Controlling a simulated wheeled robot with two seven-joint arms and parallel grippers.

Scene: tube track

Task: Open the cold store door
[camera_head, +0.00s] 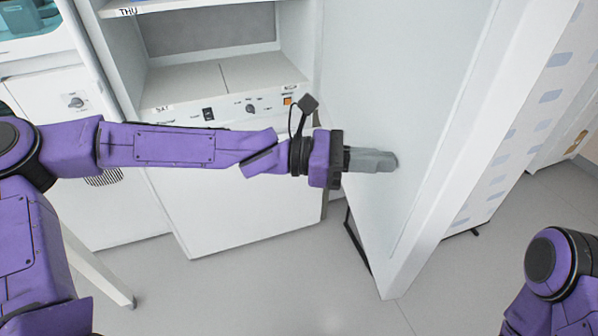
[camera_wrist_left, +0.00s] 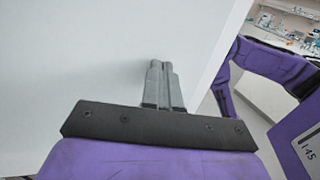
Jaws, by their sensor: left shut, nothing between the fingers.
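The cold store door (camera_head: 408,90) is a tall white panel that stands swung out from the cabinet, at the right of the head view. Its inner face also fills much of the left wrist view (camera_wrist_left: 80,60). The cold store (camera_head: 215,130) is a white cabinet with shelves, and its inside shows. My left gripper (camera_head: 392,161) is shut and empty, its fingertips at the inner face of the door; I cannot tell if they touch. The shut fingers also show in the left wrist view (camera_wrist_left: 162,66). My right gripper is out of view.
A control panel with a knob and switches (camera_head: 250,108) sits below the shelves. A white cabinet (camera_head: 50,100) stands at the left. A white panelled unit (camera_head: 530,120) stands behind the door at the right. Grey floor (camera_head: 330,310) is clear in front.

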